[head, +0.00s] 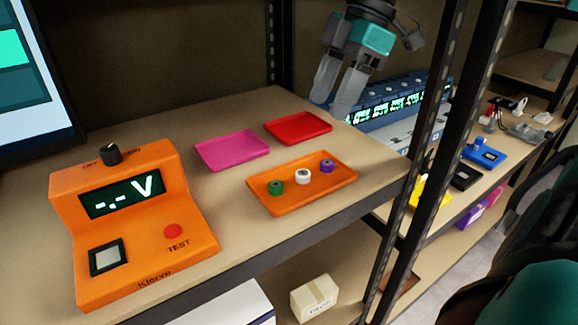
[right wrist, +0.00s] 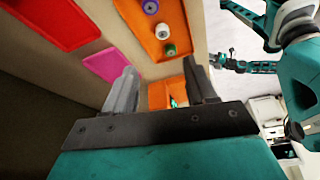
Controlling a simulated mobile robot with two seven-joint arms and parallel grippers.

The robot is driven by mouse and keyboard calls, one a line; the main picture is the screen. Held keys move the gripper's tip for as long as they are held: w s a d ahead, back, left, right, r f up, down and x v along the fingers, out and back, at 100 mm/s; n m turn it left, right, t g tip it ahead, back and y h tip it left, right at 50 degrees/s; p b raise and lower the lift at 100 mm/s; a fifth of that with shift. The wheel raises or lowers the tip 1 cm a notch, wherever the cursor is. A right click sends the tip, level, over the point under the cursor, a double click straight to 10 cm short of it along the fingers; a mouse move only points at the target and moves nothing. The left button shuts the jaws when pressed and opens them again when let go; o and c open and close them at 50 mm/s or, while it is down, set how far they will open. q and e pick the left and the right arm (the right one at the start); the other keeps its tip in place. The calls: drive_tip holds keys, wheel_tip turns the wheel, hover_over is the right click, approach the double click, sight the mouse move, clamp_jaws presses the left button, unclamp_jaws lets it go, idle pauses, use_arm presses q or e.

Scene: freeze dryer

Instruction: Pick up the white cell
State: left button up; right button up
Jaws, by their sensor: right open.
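The white cell (head: 303,176) stands upright in the orange tray (head: 262,207), between a green cell (head: 276,187) and a purple cell (head: 327,166). It also shows in the right wrist view (right wrist: 168,29), at the top. My right gripper (head: 331,105) is open and empty, fingers pointing down, above and behind the trays, apart from the cell. Its open fingers also show in the right wrist view (right wrist: 160,72). My left gripper is outside the head view; what looks like it (right wrist: 217,61) shows small in the right wrist view, its jaws unclear.
A pink tray (head: 232,151) and a red tray (head: 298,128) lie behind the orange one. An orange tester (head: 130,225) stands at the left. A dark shelf post (head: 402,190) rises right of the trays. The shelf board is clear between tester and trays.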

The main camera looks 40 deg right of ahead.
hover_over(302, 173)
drive_tip(key=d, duration=0.2)
drive_tip(key=f, duration=0.6)
drive_tip(key=shift+s+d+f, duration=0.2)
drive_tip(key=shift+s+f, duration=0.05)
drive_tip(key=shift+f, duration=0.1)
drive_tip(key=x, duration=0.3)
drive_tip(key=shift+s+f, duration=0.2)
drive_tip(key=shift+f, duration=0.05)
drive_tip(key=shift+x, duration=0.75)
drive_tip(key=shift+w, duration=0.1)
drive_tip(key=shift+c, duration=0.5)
clamp_jaws()
drive_tip(key=shift+r, duration=0.1)
